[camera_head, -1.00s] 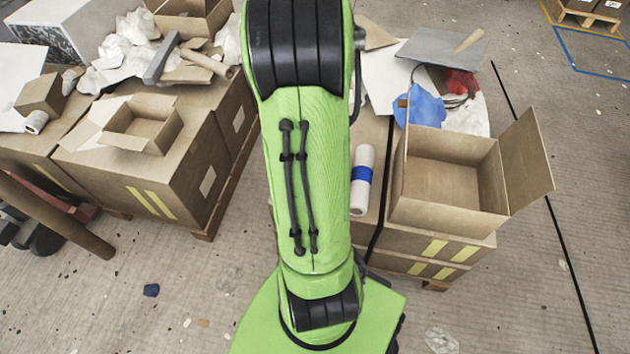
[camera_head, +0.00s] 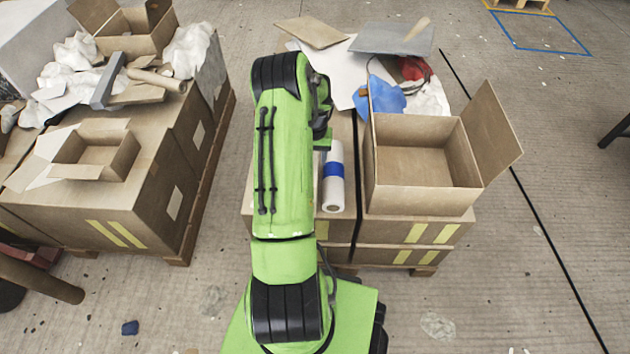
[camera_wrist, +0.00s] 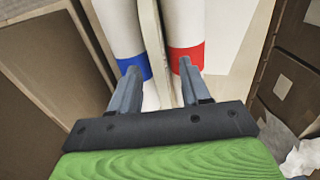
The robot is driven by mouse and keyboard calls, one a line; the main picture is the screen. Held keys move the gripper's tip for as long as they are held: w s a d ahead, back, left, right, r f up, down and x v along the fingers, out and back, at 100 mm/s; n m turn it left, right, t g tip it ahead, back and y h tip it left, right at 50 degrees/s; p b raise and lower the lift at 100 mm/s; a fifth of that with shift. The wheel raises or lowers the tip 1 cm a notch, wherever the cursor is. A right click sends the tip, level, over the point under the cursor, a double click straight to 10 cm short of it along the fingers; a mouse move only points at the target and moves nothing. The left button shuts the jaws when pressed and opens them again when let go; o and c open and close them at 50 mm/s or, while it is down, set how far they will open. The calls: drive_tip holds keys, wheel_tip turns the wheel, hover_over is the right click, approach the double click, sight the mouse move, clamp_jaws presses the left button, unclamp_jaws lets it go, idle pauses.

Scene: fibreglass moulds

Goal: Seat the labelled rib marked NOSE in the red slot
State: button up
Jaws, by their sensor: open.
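My gripper (camera_wrist: 159,68) is open in the wrist view, with its two fingers apart and nothing visibly held. A thin pale upright strip (camera_wrist: 152,45) runs between the fingers; I cannot tell whether it is the rib. A white roll with a blue band (camera_wrist: 133,67) lies by the left finger, and a white roll with a red band (camera_wrist: 186,55) by the right one. The blue-banded roll also shows in the head view (camera_head: 333,190). My arm hides the red-banded roll there. I can read no NOSE label and cannot make out a red slot.
An open carton (camera_head: 425,195) stands right of the blue-banded roll, its flap out to the right. Behind it lie a blue cloth (camera_head: 387,97) and a grey board (camera_head: 385,38). Left stands a loaded pallet of cartons (camera_head: 150,190). An aisle of bare floor separates the stacks.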

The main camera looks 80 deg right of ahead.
sight(315, 164)
drive_tip(key=f, duration=0.2)
drive_tip(key=f+b, duration=0.1)
drive_tip(key=f, duration=0.1)
drive_tip(key=shift+s+d+f, duration=0.1)
drive_tip(key=shift+s+f, duration=0.1)
drive_tip(key=shift+f, duration=0.1)
drive_tip(key=shift+r, duration=0.1)
clamp_jaws()
